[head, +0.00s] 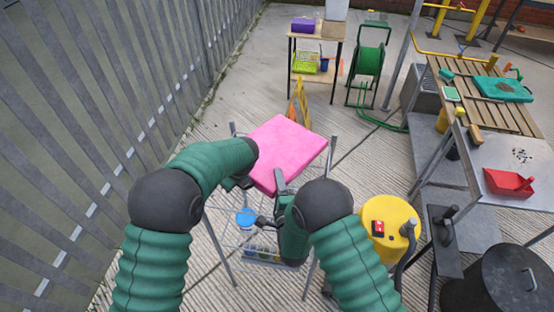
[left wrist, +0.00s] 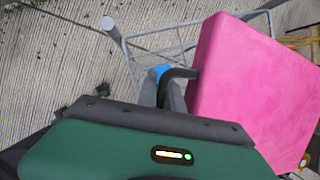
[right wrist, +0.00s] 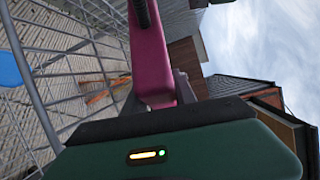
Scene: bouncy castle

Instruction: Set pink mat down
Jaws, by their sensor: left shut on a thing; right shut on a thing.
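The pink mat (head: 284,148) is a thick flat square at the middle of the head view. It lies over a grey metal wire rack (head: 212,238); I cannot tell whether it touches the rack. My right gripper (head: 280,182) is shut on the mat's near edge. My left gripper (head: 250,182) is shut on its near left side, its fingertips partly hidden by my arm. The mat fills the right of the left wrist view (left wrist: 255,90), and the rack's bars show behind it. The right wrist view shows the mat edge-on (right wrist: 150,55) between the fingers.
A yellow round vacuum (head: 388,215) stands right of the rack. A slatted metal fence (head: 90,110) runs along the left. A wooden and metal bench (head: 480,110) stands at right. A yellow floor sign (head: 299,102) and green hose reel (head: 368,62) are behind the mat.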

